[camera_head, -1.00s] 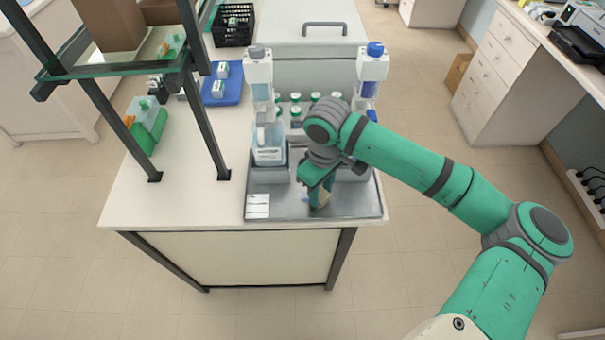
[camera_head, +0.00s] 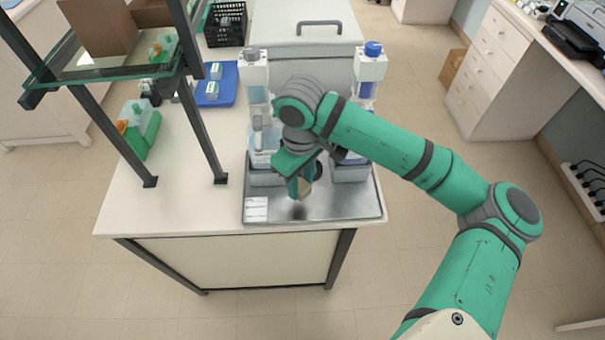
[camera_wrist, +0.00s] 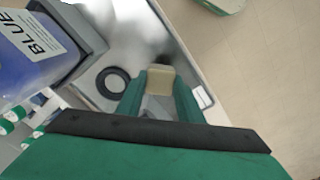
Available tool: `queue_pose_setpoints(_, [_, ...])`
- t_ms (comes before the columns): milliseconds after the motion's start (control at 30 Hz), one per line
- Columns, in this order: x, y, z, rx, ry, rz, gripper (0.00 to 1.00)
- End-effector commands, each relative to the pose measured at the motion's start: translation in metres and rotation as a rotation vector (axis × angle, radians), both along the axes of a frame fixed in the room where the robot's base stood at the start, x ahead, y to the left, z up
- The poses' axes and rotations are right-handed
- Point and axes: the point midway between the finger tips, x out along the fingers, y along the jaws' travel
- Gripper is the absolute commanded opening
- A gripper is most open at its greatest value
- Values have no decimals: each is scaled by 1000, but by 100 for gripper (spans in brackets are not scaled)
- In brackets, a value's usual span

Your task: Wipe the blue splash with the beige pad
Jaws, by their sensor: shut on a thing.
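My gripper (camera_head: 300,185) is shut on the beige pad (camera_wrist: 160,80), which sits between the fingertips in the wrist view. In the head view the pad (camera_head: 304,187) is held above the front part of the grey metal tray (camera_head: 345,208), with a dark shadow on the tray below it. The pad appears apart from the tray. I see no blue splash on the visible tray surface; part of the tray is hidden behind my arm and gripper.
A bottle labelled BLUE (camera_wrist: 32,45) stands in a grey holder close to my gripper. A dark ring (camera_wrist: 113,82) lies on the tray. A white label (camera_head: 256,209) is at the tray's front left. A dark-framed shelf (camera_head: 205,130) stands left.

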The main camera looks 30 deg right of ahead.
Motion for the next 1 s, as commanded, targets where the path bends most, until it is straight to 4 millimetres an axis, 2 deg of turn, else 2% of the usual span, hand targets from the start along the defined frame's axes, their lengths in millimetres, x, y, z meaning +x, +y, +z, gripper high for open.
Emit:
queue_pose_setpoints(333, [2,4,28,-1,1,10,5])
queue_pose_setpoints(1000, [2,4,30,0,0,9,5])
